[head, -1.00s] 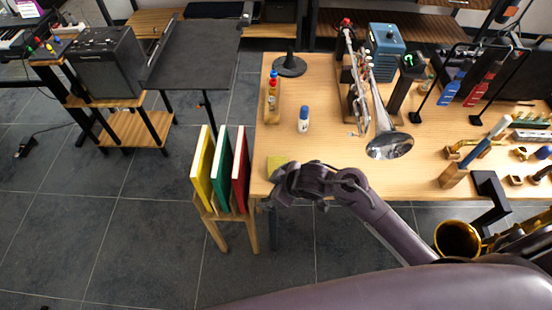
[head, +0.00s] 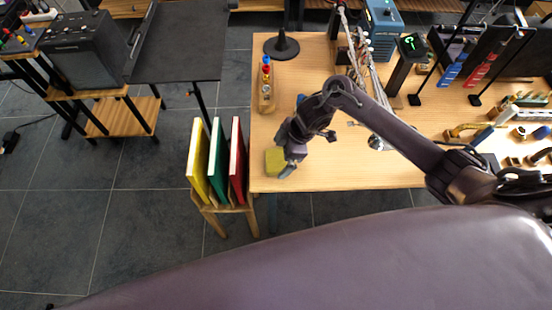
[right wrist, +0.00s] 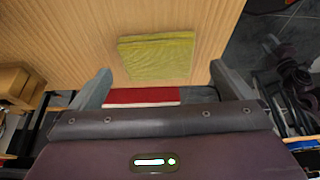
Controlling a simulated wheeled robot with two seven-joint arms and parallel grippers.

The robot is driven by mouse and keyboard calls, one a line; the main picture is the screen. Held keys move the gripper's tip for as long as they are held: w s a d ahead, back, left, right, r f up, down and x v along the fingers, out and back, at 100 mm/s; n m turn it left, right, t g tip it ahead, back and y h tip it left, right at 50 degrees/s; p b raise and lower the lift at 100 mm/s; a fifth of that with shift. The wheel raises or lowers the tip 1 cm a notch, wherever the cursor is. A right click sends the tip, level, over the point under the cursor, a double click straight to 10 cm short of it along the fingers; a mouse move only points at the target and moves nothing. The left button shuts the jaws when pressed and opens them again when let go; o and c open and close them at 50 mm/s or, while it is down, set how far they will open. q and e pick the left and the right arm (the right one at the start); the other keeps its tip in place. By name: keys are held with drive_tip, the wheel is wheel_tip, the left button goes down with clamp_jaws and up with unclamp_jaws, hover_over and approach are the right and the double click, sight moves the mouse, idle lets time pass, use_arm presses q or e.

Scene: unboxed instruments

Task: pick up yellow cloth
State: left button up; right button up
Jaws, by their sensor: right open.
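The yellow cloth (head: 274,162) is a flat olive-yellow square lying on the near left corner of the wooden table. My right gripper (head: 284,157) is right beside it, with a grey finger close to the cloth's right edge and part of the cloth hidden. In the right wrist view the cloth (right wrist: 156,58) lies flat on the wood, ahead of and between the two spread, empty fingers of the gripper (right wrist: 161,78). I cannot tell whether any finger touches it. My left gripper is not in view.
The wooden table (head: 335,175) ends just left of and in front of the cloth. A rack of yellow, green and red boards, including the red one (head: 237,160), stands beside that corner.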

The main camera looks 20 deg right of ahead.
sight(276, 162)
drive_tip(key=shift+x, duration=0.75)
drive_tip(key=shift+w+a+f, duration=0.1)
drive_tip(key=shift+w+f, duration=0.05)
drive_tip(key=shift+f, duration=0.25)
drive_tip(key=c, duration=1)
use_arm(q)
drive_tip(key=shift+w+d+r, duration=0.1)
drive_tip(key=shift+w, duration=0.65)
